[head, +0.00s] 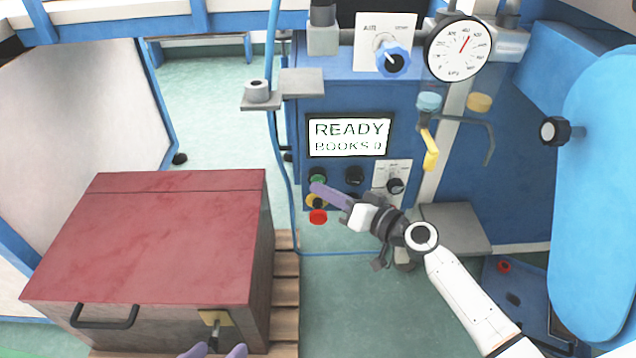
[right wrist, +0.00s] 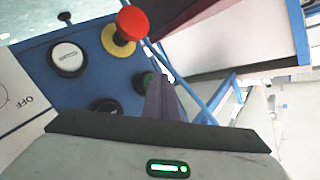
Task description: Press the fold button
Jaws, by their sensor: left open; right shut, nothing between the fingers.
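The blue control panel (head: 300,150) has a display (head: 349,136) reading READY, BOOKS 0. Below it are a green button (head: 318,178), a black button (head: 354,175) and a red mushroom button (head: 318,216) on a yellow base. The right wrist view shows a white-faced button with a small mark (right wrist: 67,57), the red button (right wrist: 131,22) and the green button (right wrist: 146,82). I cannot read which is the fold button. My right gripper (head: 318,188) is shut and empty, its tips in front of the panel beside the green button; contact is unclear. My left gripper (head: 213,351) is open at the bottom edge.
A red-topped chest (head: 160,230) with a black handle stands on a wooden pallet at left. An air knob (head: 393,62) and a pressure gauge (head: 458,48) sit above the panel. A rotary switch (head: 395,185) is right of the buttons. A blue hose hangs left of the panel.

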